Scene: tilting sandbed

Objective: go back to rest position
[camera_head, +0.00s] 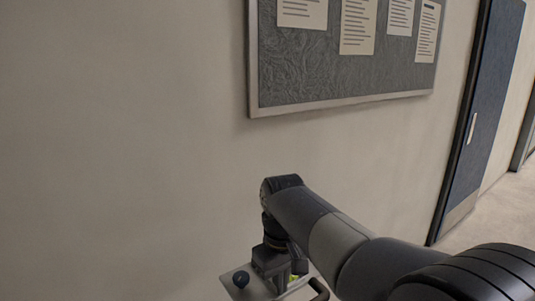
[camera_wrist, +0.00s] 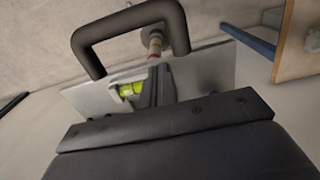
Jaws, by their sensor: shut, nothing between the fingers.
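My arm reaches from the lower right of the head view, and my gripper (camera_head: 282,268) points down at its end. My gripper (camera_wrist: 160,86) also shows in the wrist view, with its dark body across the lower part. It is shut and empty. A pale flat plate (camera_wrist: 208,72) lies just beyond the fingers, and part of it shows in the head view (camera_head: 238,288). A yellow-green vial (camera_wrist: 131,90) is close beside the fingers. A black handle (camera_wrist: 88,52) arches at the plate's far side. Whether the fingers touch the plate is hidden.
A plain wall (camera_head: 130,140) runs behind, with a grey notice board (camera_head: 320,75) above my arm. A blue door (camera_head: 485,110) is at right. The wrist view shows a wood-edged panel (camera_wrist: 295,40) at upper right.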

